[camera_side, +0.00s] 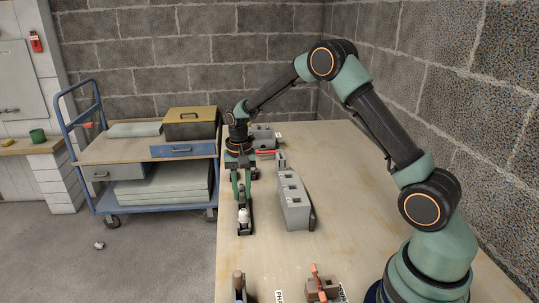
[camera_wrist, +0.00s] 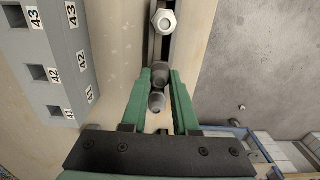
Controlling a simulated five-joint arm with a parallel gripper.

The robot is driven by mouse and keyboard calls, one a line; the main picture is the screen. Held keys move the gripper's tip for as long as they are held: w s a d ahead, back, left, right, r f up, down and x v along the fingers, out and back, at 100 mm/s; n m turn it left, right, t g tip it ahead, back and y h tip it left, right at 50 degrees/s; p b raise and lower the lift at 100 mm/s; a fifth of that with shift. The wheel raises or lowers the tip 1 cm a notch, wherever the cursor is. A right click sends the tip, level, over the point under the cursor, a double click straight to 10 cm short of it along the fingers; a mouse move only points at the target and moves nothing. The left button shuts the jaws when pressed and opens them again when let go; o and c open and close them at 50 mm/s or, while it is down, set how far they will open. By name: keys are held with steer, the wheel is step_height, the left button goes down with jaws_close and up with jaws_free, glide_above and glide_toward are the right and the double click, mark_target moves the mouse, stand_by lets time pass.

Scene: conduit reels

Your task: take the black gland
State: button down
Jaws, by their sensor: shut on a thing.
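My gripper (camera_side: 241,190) points down over the dark rail (camera_side: 246,229) near the left edge of the table. Its green fingers also show in the wrist view (camera_wrist: 160,76), shut on a dark grey to black gland (camera_wrist: 157,100). A finger hides the gland in the side view, and I cannot tell whether it still touches the rail. A white gland (camera_wrist: 165,22) stands on the rail just beyond the fingers; it also shows in the side view (camera_side: 243,214).
A grey block with square openings (camera_side: 293,203), numbered 41 to 43 in the wrist view (camera_wrist: 45,55), stands beside the rail. A brown fixture with an orange handle (camera_side: 320,287) is at the front. A blue trolley (camera_side: 104,208) stands left of the table. The table's right side is mostly clear.

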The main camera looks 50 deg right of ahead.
steer(key=shift+r, duration=0.2)
steer(key=shift+r, duration=0.95)
steer(key=shift+r, duration=0.1)
